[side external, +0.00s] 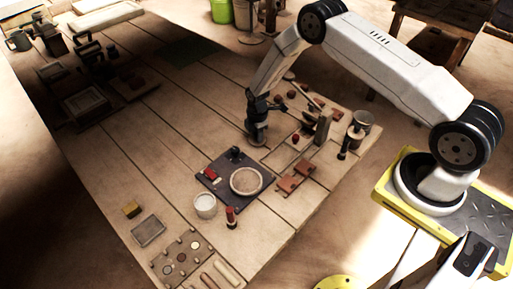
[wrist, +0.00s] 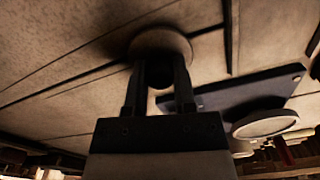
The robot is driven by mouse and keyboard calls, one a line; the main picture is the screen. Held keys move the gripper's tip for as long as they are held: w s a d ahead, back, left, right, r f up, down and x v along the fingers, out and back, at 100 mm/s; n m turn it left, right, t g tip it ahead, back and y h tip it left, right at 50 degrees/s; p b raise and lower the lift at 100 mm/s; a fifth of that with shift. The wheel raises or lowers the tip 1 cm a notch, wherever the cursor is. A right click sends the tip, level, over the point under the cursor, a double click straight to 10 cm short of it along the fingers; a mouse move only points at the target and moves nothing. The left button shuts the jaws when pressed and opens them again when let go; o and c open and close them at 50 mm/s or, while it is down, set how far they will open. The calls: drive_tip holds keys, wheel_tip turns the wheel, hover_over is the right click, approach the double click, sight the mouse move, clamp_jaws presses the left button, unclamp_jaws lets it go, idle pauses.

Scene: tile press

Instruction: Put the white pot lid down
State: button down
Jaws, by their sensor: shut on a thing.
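My gripper (side external: 257,121) is over the wooden table, behind the dark board, and its fingers point down. In the wrist view my gripper (wrist: 160,78) is shut on the knob of a round, shaded lid (wrist: 178,42), which I take to be the white pot lid. The lid's disc lies beyond the fingertips, close to the planks; I cannot tell whether it touches them. In the side view the lid (side external: 257,139) is small and partly hidden by my gripper. The white pot (side external: 205,206) stands to the front left, beside the dark board.
The dark board (side external: 224,164) carries a round pale dish (side external: 246,181) and a red block (side external: 211,174). A red-topped bottle (side external: 231,217) stands in front. Reddish tiles (side external: 290,183), a metal can (side external: 360,122) and small pieces crowd the right. Planks left of my gripper are bare.

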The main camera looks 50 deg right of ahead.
drive_tip(key=shift+f, duration=0.2)
drive_tip(key=shift+c, duration=2.2)
unclamp_jaws()
wheel_tip(320, 180, up, 12)
drive_tip(key=shift+r, duration=0.15)
